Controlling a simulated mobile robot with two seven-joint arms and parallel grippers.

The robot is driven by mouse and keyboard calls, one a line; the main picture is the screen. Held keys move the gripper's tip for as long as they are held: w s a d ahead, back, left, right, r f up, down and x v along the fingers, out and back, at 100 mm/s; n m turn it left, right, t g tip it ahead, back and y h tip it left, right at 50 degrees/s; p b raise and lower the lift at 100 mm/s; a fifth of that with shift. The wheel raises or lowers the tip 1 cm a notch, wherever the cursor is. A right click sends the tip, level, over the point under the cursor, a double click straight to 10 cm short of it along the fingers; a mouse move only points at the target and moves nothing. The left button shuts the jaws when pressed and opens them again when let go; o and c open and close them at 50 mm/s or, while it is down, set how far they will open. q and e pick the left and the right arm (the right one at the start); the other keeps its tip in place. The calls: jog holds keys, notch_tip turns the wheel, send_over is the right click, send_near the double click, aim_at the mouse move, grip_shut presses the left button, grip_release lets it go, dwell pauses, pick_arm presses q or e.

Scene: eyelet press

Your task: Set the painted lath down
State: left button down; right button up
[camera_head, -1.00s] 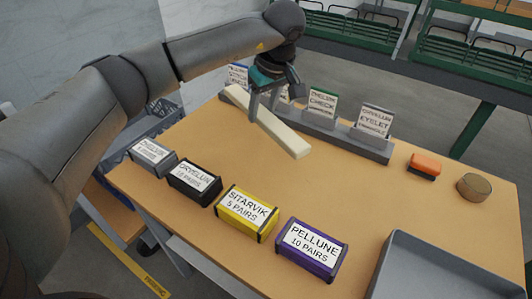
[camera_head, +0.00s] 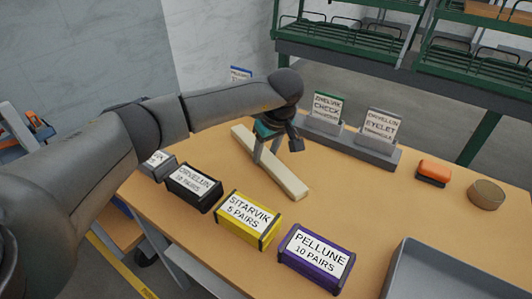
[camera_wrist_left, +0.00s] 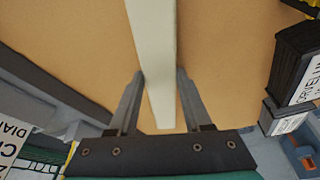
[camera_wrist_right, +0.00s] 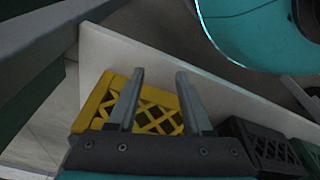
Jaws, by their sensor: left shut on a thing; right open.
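The painted lath (camera_head: 287,180) is a long cream-white bar lying flat across the left part of the table (camera_head: 365,205), behind the row of boxes. It is level and on or very close to the tabletop; I cannot tell if it touches. My left gripper (camera_head: 267,158) reaches down and is shut on the lath around its middle. In the left wrist view the lath (camera_wrist_left: 153,30) runs between the two fingers (camera_wrist_left: 161,76). My right gripper (camera_wrist_right: 160,74) is open and empty, away from the tabletop, above a yellow crate (camera_wrist_right: 100,100).
Grey, black, yellow (camera_head: 247,218) and purple (camera_head: 316,260) boxes line the front edge. A grey rack with cards (camera_head: 379,128) stands behind. An orange-and-black block (camera_head: 433,170), a round tin (camera_head: 486,194) and a grey tray (camera_head: 440,270) are at right. The middle right is clear.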

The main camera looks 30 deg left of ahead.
pick_arm(q)
jog(key=shift+f, duration=0.1)
jog(key=shift+c, duration=1.7)
grip_release()
pick_arm(e)
jog(key=shift+r, duration=0.1)
pick_arm(q)
jog(key=shift+r, duration=0.3)
jog(key=p+v, duration=0.4)
jog(key=v, duration=0.7)
jog(key=shift+r, duration=0.3)
pick_arm(e)
jog(key=s+d+f, duration=0.4)
jog(key=s, duration=0.1)
jog(key=shift+s+d+f, duration=0.15)
jog(key=shift+s+f, duration=0.05)
jog(key=shift+f, duration=0.2)
pick_arm(q)
jog(key=shift+d, duration=0.2)
